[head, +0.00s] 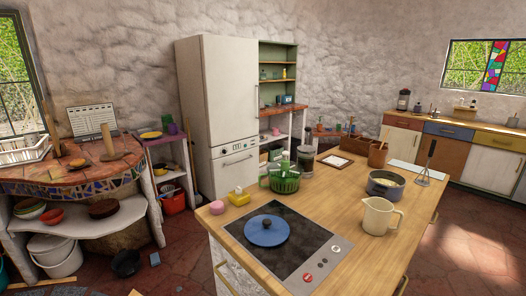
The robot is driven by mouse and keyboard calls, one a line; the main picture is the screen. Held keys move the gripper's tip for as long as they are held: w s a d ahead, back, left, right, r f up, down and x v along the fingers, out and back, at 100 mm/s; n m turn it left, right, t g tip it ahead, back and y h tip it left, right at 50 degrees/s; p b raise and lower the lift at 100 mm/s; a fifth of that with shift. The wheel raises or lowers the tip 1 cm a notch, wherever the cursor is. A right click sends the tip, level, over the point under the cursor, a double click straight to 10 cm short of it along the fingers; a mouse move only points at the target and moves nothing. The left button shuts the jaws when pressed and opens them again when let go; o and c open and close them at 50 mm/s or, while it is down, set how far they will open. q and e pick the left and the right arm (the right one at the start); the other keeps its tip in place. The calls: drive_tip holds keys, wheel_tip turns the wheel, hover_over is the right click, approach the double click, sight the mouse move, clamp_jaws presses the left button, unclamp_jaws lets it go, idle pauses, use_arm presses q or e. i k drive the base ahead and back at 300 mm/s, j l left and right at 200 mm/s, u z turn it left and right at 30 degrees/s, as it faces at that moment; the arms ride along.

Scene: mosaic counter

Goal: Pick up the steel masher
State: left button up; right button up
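A steel masher (428,163) with a dark handle stands nearly upright at the far right part of the wooden island counter (335,204), with its head low by a flat white board (405,167). It is just right of a dark grey pot (382,190) that holds something pale. Neither of my grippers is in the head view, so how far they are from the masher does not show.
A cream pitcher (376,216) stands in front of the pot. Bare wood lies between hob and pot.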

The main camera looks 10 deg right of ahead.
sight(422, 182)
drive_tip(key=z, duration=1.25)
